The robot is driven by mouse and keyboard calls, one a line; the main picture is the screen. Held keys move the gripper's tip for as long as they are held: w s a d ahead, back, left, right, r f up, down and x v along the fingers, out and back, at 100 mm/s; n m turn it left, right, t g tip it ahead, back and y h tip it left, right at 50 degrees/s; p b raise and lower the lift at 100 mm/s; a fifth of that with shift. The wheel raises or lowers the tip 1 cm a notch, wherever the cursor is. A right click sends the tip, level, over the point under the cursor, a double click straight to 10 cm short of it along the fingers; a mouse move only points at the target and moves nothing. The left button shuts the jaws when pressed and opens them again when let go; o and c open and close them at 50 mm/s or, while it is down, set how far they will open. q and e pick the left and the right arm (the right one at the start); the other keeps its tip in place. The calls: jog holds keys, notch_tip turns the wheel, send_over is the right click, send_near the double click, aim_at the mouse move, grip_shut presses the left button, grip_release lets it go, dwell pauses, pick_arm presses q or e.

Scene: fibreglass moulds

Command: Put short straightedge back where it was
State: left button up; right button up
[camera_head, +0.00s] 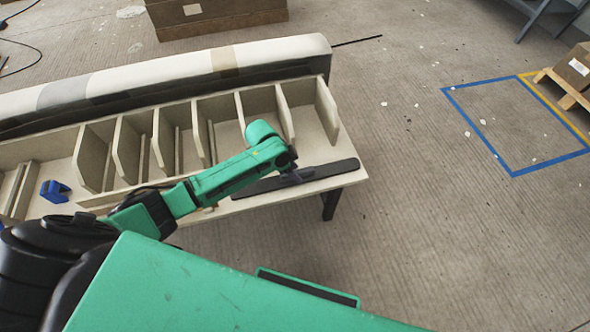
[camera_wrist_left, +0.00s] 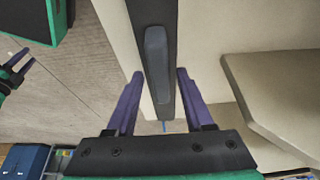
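A dark, flat straightedge (camera_head: 335,169) lies along the front edge of the mould table at its right end. In the left wrist view the straightedge (camera_wrist_left: 156,15) runs away between the fingers, with a raised grey handle (camera_wrist_left: 157,65) on top. My left gripper (camera_head: 291,176) is at the straightedge's middle; in its wrist view (camera_wrist_left: 159,75) the purple fingers are spread on either side of the handle, with small visible gaps. The gripper partly hides the straightedge in the head view. What looks like my right gripper (camera_wrist_left: 18,65) shows small at the wrist view's left edge; its opening is unclear.
The pale mould table (camera_head: 351,178) has several upright ribs (camera_head: 328,112) just behind the straightedge. A blue object (camera_head: 54,190) sits on its left part. A long rounded mould (camera_head: 170,72) lies behind. Open floor with a blue-taped outline (camera_head: 514,174) is to the right.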

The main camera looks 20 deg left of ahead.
pick_arm(q)
jog(key=p+v, duration=0.3)
jog(key=v, duration=0.9)
jog(key=shift+r, duration=0.15)
